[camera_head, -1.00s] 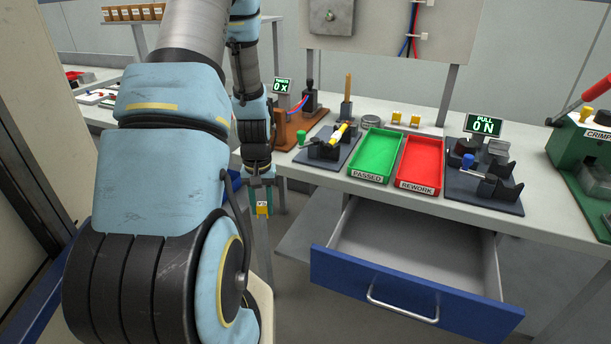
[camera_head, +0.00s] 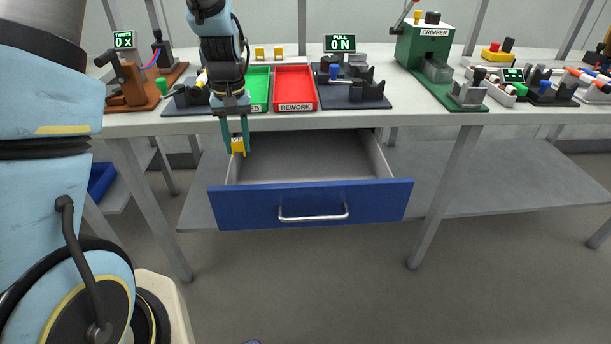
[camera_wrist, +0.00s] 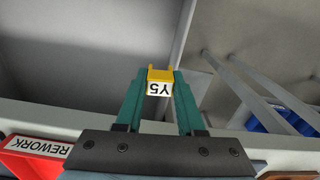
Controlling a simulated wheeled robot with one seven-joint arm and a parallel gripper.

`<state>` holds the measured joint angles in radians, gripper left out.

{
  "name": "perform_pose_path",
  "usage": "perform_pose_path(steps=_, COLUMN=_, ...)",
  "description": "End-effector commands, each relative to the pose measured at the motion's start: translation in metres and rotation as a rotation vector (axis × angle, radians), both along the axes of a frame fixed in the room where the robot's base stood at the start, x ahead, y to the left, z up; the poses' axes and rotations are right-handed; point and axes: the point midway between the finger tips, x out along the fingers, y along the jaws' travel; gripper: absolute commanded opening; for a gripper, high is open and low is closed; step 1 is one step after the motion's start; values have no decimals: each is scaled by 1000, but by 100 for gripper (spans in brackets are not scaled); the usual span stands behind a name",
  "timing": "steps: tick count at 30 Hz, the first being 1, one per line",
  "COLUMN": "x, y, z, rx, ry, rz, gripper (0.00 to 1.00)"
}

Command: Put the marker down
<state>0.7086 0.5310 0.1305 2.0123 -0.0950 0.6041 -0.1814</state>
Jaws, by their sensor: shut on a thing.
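The marker (camera_head: 238,146) is a small yellow piece with a white label. In the wrist view the marker (camera_wrist: 159,82) reads Y5 upside down and sits between the teal fingertips. My gripper (camera_head: 237,151) is shut on it and points down, below the front edge of the bench. In the head view it overlaps the left end of the open drawer (camera_head: 310,203). In the wrist view the marker lines up with the drawer's side wall (camera_wrist: 182,40). I cannot tell its height above the drawer. The visible drawer floor looks empty.
On the bench (camera_head: 420,122), above the drawer, are a green tray (camera_head: 259,88) and a red REWORK tray (camera_head: 295,90). A pull tester (camera_head: 352,92) and a green crimper (camera_head: 424,52) stand to the right. A blue bin (camera_head: 101,181) lies low at left.

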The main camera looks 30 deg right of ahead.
Motion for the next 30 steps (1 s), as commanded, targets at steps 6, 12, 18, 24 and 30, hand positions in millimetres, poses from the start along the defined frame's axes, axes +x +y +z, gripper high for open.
perform_pose_path(steps=6, x=-38, y=-58, z=0, rx=-8, ry=3, rz=-82, gripper=0)
perform_pose_path(steps=12, x=-50, y=-71, z=-10, rx=-8, ry=10, rz=-100, gripper=0)
perform_pose_path(steps=18, x=-50, y=-71, z=-46, rx=-6, ry=11, rz=-100, gripper=0)
perform_pose_path(steps=24, x=-49, y=-71, z=-63, rx=-8, ry=8, rz=-98, gripper=0)
perform_pose_path(steps=30, x=-50, y=-70, z=-88, rx=-6, ry=10, rz=-99, gripper=0)
